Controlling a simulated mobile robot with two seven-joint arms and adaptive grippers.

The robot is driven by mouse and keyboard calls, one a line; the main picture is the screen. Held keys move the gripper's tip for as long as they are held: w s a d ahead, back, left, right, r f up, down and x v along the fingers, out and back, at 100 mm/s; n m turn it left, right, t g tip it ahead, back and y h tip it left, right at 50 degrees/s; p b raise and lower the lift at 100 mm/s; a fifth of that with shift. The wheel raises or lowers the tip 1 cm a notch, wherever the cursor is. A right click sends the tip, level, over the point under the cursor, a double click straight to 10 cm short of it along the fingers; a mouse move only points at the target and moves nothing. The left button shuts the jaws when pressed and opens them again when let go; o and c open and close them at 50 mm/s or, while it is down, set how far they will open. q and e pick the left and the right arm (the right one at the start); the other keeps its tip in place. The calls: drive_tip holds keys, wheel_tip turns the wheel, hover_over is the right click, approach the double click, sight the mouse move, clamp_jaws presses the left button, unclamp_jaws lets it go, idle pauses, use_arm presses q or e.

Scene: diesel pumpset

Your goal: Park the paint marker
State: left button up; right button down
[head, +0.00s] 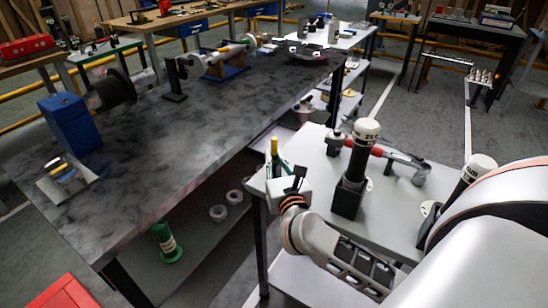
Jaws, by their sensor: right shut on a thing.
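The paint marker (274,149), with a yellow top and a green body, stands roughly upright near the left edge of the pale side table. My right gripper (287,177) is at its lower end and shut on it, with dark finger parts beside the marker. A white block-like shape (283,193) hides the marker's lower end. I cannot tell whether the marker touches a holder there. My left gripper is not in view.
A black-and-white upright cylinder (354,160) and a red-handled tool (376,151) are on the side table (395,215), close to my right arm. The long dark bench (190,135) is left of it, with a blue block (70,125). A green spool-like part (166,243) sits below.

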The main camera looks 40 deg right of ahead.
drive_tip(key=shift+f, duration=0.15)
drive_tip(key=c, duration=2)
unclamp_jaws()
drive_tip(key=v, duration=1.2)
drive_tip(key=shift+a, duration=0.1)
